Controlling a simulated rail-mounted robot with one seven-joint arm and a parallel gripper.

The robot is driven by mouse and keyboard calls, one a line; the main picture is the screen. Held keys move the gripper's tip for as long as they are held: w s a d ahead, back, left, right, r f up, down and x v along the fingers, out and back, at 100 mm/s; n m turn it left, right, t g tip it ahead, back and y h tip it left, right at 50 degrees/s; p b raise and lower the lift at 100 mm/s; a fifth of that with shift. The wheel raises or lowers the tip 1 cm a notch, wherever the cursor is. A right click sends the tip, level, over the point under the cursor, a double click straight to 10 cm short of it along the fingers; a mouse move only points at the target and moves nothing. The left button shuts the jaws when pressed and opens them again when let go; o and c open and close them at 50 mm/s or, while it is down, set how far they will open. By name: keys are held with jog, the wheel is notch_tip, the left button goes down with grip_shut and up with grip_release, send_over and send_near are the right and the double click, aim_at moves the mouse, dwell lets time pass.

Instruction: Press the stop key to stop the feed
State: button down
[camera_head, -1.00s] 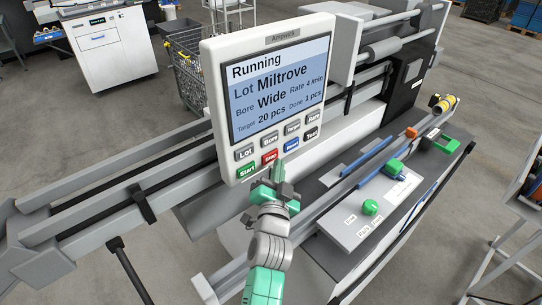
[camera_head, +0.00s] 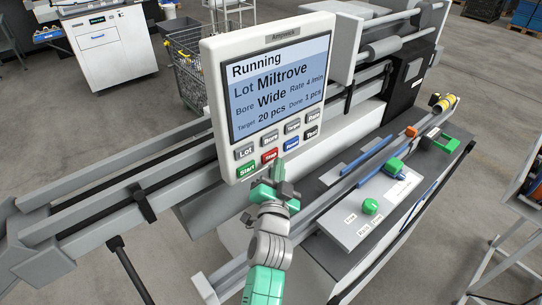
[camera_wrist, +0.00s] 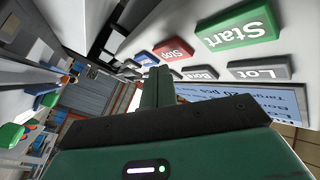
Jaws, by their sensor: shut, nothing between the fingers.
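The red Stop key (camera_head: 270,156) is in the lower key row of the white control panel (camera_head: 216,110), between the green Start key (camera_head: 246,170) and the blue key (camera_head: 291,145). The panel's screen (camera_head: 280,85) reads Running, Target 20 pcs, Done 1 pcs. My gripper (camera_head: 277,165) is shut and empty, its tip just below the Stop and blue keys. The wrist view shows its green fingers (camera_wrist: 158,85) pointing along the panel face, with the Stop key (camera_wrist: 173,50) ahead and the Start key (camera_wrist: 237,32) to the right. I cannot tell whether the tip touches the panel.
Grey keys such as Lot (camera_head: 245,153) form the row above. Below right is a grey bench plate (camera_head: 345,228) with a green knob (camera_head: 371,206). Rails (camera_head: 100,215) run past the panel on the left.

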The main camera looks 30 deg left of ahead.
jog(key=shift+a, duration=0.1)
dwell(0.7)
jog(key=shift+w+a, duration=0.15)
jog(key=shift+a, duration=0.15)
jog(key=shift+w+a, duration=0.15)
jog(key=shift+a, duration=0.2)
dwell(0.8)
jog(key=shift+d, duration=0.1)
jog(key=shift+s+d, duration=0.3)
jog(key=shift+d, duration=0.3)
jog(key=d, duration=0.1)
jog(key=s+d+b, duration=0.1)
jog(key=d, duration=0.1)
jog(key=s+d+b, duration=0.1)
jog(key=shift+d, duration=0.3)
